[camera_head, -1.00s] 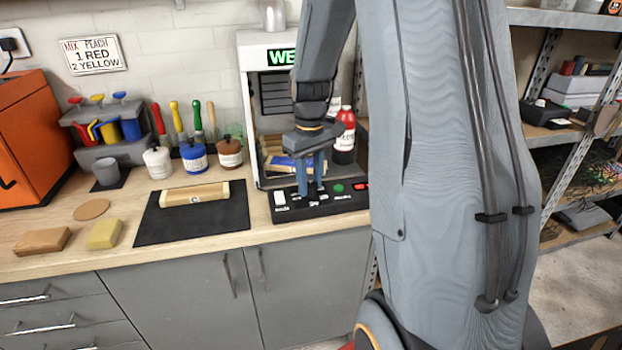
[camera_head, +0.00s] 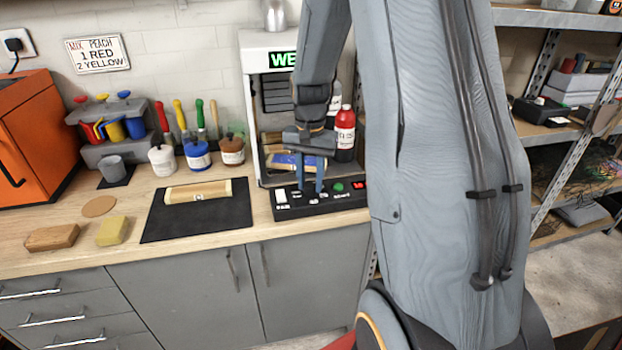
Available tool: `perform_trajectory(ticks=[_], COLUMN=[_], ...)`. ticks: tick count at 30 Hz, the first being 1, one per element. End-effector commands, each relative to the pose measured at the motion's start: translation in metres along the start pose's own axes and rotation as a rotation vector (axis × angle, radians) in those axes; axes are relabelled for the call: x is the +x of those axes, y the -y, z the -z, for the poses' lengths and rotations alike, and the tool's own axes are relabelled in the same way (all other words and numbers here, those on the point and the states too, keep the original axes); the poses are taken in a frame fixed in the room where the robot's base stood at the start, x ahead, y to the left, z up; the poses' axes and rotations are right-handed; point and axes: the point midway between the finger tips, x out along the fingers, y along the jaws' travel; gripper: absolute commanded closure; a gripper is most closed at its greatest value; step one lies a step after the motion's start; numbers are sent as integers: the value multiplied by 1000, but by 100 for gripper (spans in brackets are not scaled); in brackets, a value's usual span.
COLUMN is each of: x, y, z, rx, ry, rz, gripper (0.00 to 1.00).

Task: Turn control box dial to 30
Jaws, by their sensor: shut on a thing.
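The black control box (camera_head: 348,203) stands on the wooden counter at the foot of the white booth, right of centre. It has a white switch, a green button and a red lit display at its right end. My gripper (camera_head: 310,190) points straight down onto the box, between the white switch and the green button. Its blue-grey fingers are shut on the dial, which they and the small scale hide almost wholly. The setting and the display digits are too small to read.
The white booth (camera_head: 262,40) with a green lit sign rises behind my gripper. A red bottle (camera_head: 344,135) stands beside it. A black mat (camera_head: 225,218) with a wooden block lies to the left. Paint jars, brushes and an orange cabinet (camera_head: 35,135) stand further left.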

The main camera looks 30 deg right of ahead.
Motion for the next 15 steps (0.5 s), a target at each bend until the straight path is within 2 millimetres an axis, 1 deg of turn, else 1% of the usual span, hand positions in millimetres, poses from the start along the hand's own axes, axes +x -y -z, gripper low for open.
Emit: perform_trajectory(ticks=[15], x=[-2], y=[0], z=[1], rx=[488], ry=[-2], rz=[1], gripper=[94])
